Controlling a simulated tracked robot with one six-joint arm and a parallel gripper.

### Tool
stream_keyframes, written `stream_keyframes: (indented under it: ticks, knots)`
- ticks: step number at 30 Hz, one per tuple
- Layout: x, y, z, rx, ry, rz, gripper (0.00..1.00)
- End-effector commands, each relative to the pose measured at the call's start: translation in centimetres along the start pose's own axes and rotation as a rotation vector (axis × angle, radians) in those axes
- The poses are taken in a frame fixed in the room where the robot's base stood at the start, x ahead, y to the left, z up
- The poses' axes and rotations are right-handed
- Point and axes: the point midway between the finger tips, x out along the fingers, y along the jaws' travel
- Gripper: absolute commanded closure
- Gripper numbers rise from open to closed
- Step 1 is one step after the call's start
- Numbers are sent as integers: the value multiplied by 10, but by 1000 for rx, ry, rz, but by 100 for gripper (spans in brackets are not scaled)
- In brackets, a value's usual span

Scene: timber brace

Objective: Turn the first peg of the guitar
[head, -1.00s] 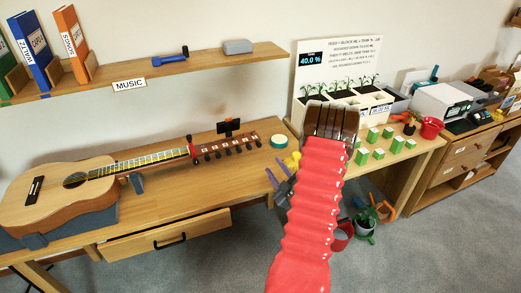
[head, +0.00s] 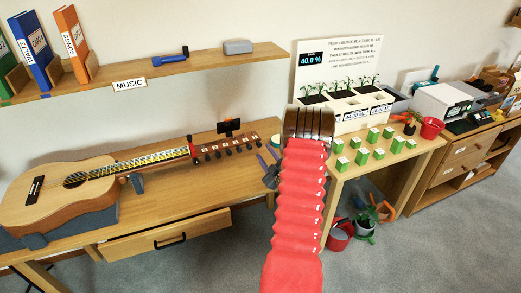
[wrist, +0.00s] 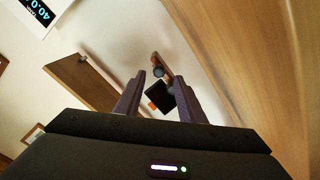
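The guitar (head: 62,197) lies on its stand on the bench at left, its neck pointing right and slightly back. Its headstock (head: 222,146) has several dark pegs along the edge, and a dark clip-on device with orange (head: 229,126) stands at it. I cannot tell which peg is the first. My gripper (head: 267,166) is right of the headstock, apart from it, partly hidden by my red arm. In the wrist view my gripper (wrist: 160,92) has its two fingers spread with nothing held. The dark device (wrist: 161,97) shows beyond and between them, with part of the headstock (wrist: 161,65).
A shelf (head: 200,60) marked MUSIC hangs above the bench (head: 180,185). A planter with a board (head: 338,68) and several green blocks (head: 363,156) stand on the table at right. The bench between the headstock and my gripper looks clear.

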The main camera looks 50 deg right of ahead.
Motion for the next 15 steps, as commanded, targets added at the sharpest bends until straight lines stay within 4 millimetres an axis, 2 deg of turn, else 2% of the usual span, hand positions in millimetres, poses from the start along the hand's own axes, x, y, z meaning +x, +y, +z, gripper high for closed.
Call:
stream_keyframes:
  ticks: [3, 7, 15]
  knots:
    - [19, -1, -1, -1, 3, -1, 64]
    - [35, 0, 0, -1, 2, 0, 64]
    - [45, 0, -1, 0, 1, 0, 64]
